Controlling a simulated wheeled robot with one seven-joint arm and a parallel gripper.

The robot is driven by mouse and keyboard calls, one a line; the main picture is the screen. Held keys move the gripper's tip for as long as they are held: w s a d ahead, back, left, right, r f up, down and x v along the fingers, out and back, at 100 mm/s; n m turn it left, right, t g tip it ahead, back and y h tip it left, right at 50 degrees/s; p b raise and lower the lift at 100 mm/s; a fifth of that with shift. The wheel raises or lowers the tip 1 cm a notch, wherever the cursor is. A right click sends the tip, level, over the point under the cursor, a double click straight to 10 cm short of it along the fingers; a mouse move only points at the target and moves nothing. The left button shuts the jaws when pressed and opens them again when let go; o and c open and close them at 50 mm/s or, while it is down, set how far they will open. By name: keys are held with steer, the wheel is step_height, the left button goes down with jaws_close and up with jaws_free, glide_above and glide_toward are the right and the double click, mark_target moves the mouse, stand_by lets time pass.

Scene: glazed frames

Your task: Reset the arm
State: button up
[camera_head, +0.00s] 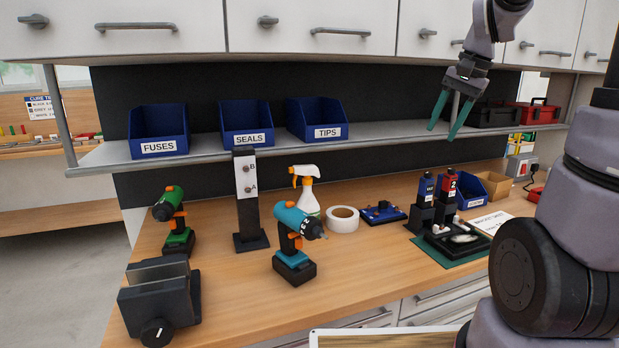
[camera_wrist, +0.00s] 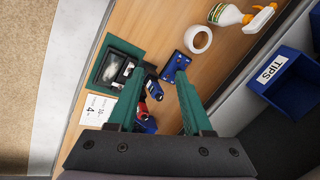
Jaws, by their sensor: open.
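My gripper (camera_head: 450,117) is open and empty, its two green fingers pointing down in front of the shelf on the right side of the head view. In the wrist view my gripper (camera_wrist: 160,98) shows its green fingers spread apart, with nothing between the tips but the bench scene beyond. My arm comes into the head view from the right edge and the top. The fingers appear well above the bench top, apart from the things on it.
The bench (camera_head: 361,262) holds a teal drill (camera_head: 291,225), green drill (camera_head: 172,213), grey vise-like block (camera_head: 160,303), A/B post (camera_head: 246,205), spray bottle (camera_head: 306,196) and tape roll (camera_head: 342,219). Blue bins stand on the shelf (camera_head: 200,152). Cabinets (camera_head: 315,15) hang above.

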steer(key=s+a+r+n+t, duration=0.2)
steer(key=s+a, duration=0.1)
steer(key=s, duration=0.4)
steer(key=s+a+r+n+t, duration=0.2)
steer(key=s+a, duration=0.1)
steer(key=s, duration=0.5)
steer(key=shift+r, duration=0.15)
